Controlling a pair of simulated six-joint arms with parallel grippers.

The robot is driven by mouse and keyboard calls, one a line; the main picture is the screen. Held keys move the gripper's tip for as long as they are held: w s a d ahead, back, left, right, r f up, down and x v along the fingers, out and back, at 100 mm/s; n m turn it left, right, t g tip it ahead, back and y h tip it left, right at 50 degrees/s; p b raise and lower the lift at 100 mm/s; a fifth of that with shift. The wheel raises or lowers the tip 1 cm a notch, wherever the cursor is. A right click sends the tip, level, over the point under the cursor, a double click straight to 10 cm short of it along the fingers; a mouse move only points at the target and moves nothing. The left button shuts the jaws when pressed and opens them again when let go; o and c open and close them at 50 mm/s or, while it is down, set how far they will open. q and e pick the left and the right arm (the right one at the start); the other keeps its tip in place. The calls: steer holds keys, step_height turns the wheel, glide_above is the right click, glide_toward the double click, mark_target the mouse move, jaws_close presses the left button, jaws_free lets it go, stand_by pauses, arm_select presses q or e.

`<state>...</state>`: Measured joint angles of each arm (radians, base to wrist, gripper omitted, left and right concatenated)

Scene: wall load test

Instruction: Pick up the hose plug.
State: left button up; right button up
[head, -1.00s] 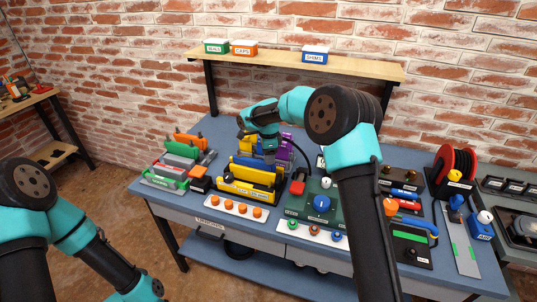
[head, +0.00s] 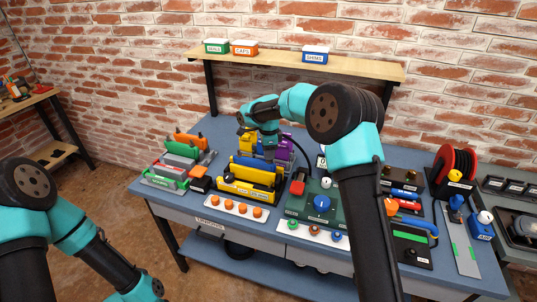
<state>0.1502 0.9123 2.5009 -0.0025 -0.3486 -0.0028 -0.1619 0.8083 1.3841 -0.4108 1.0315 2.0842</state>
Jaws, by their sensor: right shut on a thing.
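My right gripper (head: 269,152) points down among the colored blocks at the middle back of the bench. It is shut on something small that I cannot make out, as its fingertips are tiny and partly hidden. I cannot tell which part is the hose plug. A blue curved tube (head: 428,228) also lies at the right, beside a black unit.
Yellow and blue racks (head: 247,190) stand just in front of the right gripper, with purple blocks (head: 285,148) behind. A green panel with a blue knob (head: 322,203) is at front center. A red reel (head: 456,168) stands at the right.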

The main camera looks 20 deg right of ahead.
steer(key=shift+r, duration=0.95)
steer(key=shift+s+a+r, duration=0.1)
steer(key=shift+s+r, duration=0.05)
steer(key=shift+s, duration=0.1)
steer(key=s+a+r, duration=0.1)
steer(key=s+a, duration=0.3)
steer(key=s, duration=1.1)
steer(key=shift+r, duration=0.2)
steer(key=shift+w, duration=0.1)
steer(key=w+d+f, duration=0.2)
steer(key=w+d, duration=0.3)
steer(key=w+d+f, duration=0.2)
steer(key=w+d, duration=0.3)
steer(key=d, duration=0.1)
steer(key=w+d+f, duration=0.2)
steer(key=w+d, duration=0.4)
steer(key=shift+f, duration=0.3)
steer(key=f, duration=0.4)
steer(key=shift+w+d, duration=0.15)
steer(key=shift+d, duration=0.05)
steer(key=shift+f, duration=0.6)
steer(key=shift+f, duration=1.25)
